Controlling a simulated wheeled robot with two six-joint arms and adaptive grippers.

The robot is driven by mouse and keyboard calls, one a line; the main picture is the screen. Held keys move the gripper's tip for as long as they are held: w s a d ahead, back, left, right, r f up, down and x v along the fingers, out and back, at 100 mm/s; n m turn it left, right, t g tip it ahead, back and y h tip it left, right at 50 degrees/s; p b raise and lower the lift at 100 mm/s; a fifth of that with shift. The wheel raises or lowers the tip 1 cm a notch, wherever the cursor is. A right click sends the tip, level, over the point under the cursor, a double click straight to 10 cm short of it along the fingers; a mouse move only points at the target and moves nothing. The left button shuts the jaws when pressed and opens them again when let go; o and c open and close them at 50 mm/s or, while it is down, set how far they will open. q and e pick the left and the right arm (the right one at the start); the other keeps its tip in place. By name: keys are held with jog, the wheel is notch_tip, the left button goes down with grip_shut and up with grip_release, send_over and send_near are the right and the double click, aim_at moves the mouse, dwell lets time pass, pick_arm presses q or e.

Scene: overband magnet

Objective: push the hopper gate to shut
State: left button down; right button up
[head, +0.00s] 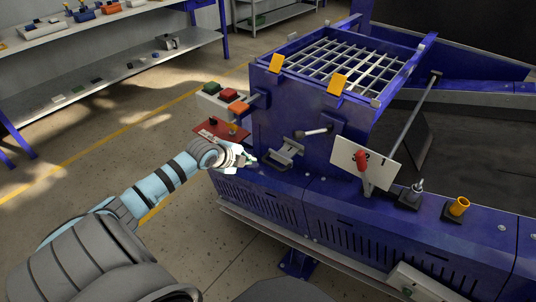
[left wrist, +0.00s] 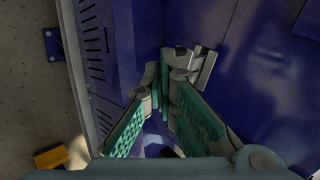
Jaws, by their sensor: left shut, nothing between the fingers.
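The blue hopper (head: 285,110) with a grid on top stands at the centre of the head view. Low on its front is a grey metal slide with a handle (head: 287,153), which looks like the hopper gate. The metal part also shows beyond the fingertips in the left wrist view (left wrist: 204,66). My left gripper (head: 252,161) is shut and empty, just left of the metal slide. Its green-padded fingers meet at the tips in the left wrist view (left wrist: 164,82). I cannot tell whether they touch the slide. My right gripper is out of view.
A red-handled lever (head: 362,162) stands before a white plate (head: 352,155). Open floor lies left.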

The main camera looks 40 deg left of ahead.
pick_arm(q)
notch_tip(320, 180, up, 4)
jog(key=w+d+f+m, duration=0.1)
jog(key=w+d+m, duration=0.1)
jog(key=m, duration=0.1)
jog(key=shift+h, duration=0.3)
jog(key=b+x, duration=0.4)
jog(key=x, duration=0.4)
jog(key=shift+w+a, duration=0.1)
jog(key=shift+w, duration=0.1)
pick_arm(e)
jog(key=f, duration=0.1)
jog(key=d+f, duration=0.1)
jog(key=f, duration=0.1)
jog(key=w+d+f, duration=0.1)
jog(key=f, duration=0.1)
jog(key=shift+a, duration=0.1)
